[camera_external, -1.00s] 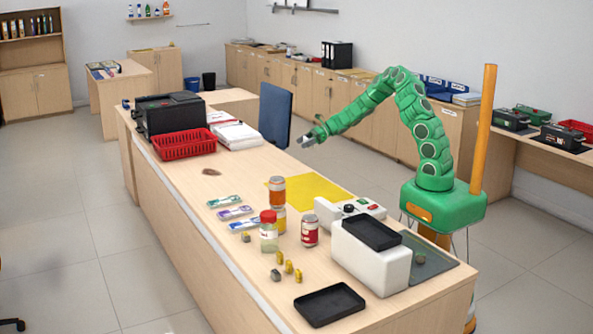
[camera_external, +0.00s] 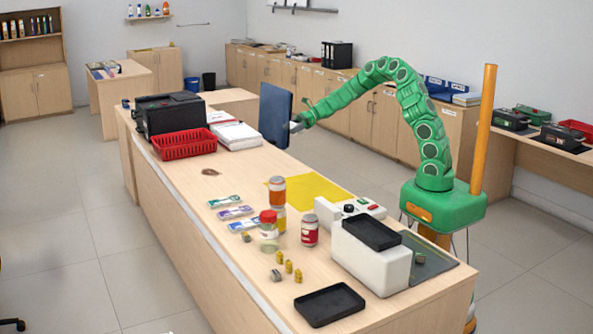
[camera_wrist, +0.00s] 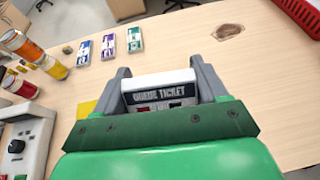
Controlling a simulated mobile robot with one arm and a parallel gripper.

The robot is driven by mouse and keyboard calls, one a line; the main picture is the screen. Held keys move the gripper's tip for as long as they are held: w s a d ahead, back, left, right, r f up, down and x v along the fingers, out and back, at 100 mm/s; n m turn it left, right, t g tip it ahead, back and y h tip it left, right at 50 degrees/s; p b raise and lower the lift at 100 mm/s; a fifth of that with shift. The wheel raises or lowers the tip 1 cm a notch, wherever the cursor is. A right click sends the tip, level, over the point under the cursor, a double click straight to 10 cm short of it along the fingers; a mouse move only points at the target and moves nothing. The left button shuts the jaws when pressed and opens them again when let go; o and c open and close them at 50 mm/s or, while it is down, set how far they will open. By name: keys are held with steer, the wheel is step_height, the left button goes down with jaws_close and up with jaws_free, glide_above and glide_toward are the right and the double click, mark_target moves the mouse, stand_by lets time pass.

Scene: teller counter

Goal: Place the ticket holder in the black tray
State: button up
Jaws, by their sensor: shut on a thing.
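My gripper (camera_wrist: 166,84) is shut on the ticket holder (camera_wrist: 160,96), a pale block with a dark "QUEUE TICKET" label, seen between the grey fingers in the wrist view. In the external view my gripper (camera_external: 297,126) is beyond the counter's far long edge, near the blue chair; the holder is too small to make out there. A black tray (camera_external: 330,305) lies on the counter's near end. Another black tray (camera_external: 371,233) sits on top of the white machine.
Cans (camera_external: 277,190), a red-lidded jar (camera_external: 268,217) and small yellow pieces (camera_external: 288,267) stand mid-counter. The white machine (camera_external: 370,264) stands right of the near tray. A red basket (camera_external: 185,144) and a yellow sheet (camera_external: 312,190) lie farther back. Bare counter surrounds the brown patch (camera_external: 211,172).

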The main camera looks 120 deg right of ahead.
steer(key=w+a+n+y, duration=0.3)
steer(key=w+a, duration=0.5)
steer(key=w, duration=0.4)
steer(key=w+a+n+y, duration=0.25)
steer(key=w+a, duration=0.55)
steer(key=w, duration=0.4)
steer(key=w+a+n+g+y, duration=0.2)
steer(key=w+a, duration=0.5)
steer(key=a, duration=0.5)
steer(key=w+a+n+g+y, duration=0.25)
steer(key=w+a, duration=0.35)
steer(key=a, duration=0.7)
steer(key=w+a+n+g+y, duration=0.2)
steer(key=w+a, duration=0.5)
steer(key=a, duration=0.5)
steer(key=n+g+y, duration=0.3)
steer(key=n+g, duration=0.4)
glide_above(329, 305)
step_height(329, 305, down, 13)
steer(key=shift+w+f, duration=0.15)
steer(key=shift+f, duration=4.9)
